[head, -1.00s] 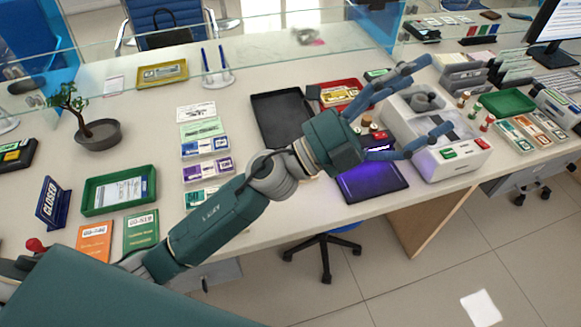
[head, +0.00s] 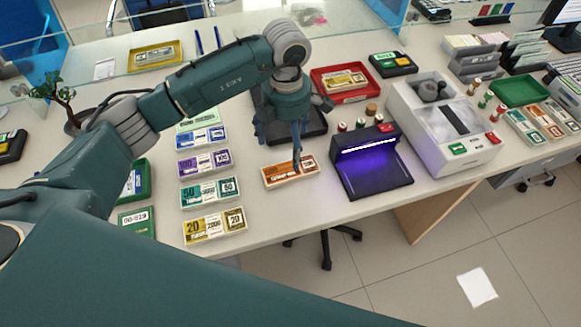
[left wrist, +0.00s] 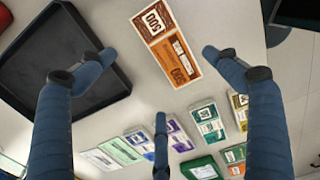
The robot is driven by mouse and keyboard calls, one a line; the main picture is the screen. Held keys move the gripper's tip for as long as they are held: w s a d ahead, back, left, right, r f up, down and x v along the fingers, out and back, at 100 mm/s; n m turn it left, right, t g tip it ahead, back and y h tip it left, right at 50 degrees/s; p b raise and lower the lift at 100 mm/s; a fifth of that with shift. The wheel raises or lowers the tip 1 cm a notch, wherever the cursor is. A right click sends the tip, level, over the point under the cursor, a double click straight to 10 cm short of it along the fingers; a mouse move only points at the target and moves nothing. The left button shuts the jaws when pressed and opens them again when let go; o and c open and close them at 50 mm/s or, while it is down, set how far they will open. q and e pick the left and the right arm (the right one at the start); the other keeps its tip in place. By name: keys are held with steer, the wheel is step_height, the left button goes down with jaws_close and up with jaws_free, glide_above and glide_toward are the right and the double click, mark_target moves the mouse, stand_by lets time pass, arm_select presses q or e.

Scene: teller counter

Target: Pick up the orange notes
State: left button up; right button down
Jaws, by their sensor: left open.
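The orange bundle of notes (head: 282,176), marked 500, lies flat on the counter between the black tray and the purple-lit lamp unit. My left gripper (head: 284,142) points down above the bundle with its fingers spread; a finger overlaps the bundle's far edge in the head view, and I cannot tell whether it touches. In the left wrist view the whole orange bundle (left wrist: 166,45) shows between the two upper fingertips of the open, empty gripper (left wrist: 155,57). My right gripper is not in view.
Other note bundles in purple, teal and yellow (head: 214,225) lie in a column to the left. The black tray (left wrist: 108,90) is close beside the fingers. The lamp unit (head: 375,178) stands just right of the orange notes, with the counting machine (head: 445,135) beyond.

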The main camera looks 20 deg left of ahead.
mark_target(289, 165)
arm_select(q)
step_height(289, 165, down, 2)
steer(key=shift+f, duration=0.1)
steer(key=f, duration=0.1)
steer(key=f+p, duration=0.1)
steer(key=f, duration=0.1)
steer(key=f+p, duration=0.1)
steer(key=shift+s+d+f, duration=0.35)
steer(key=shift+f, duration=0.4)
steer(key=c, duration=1.3)
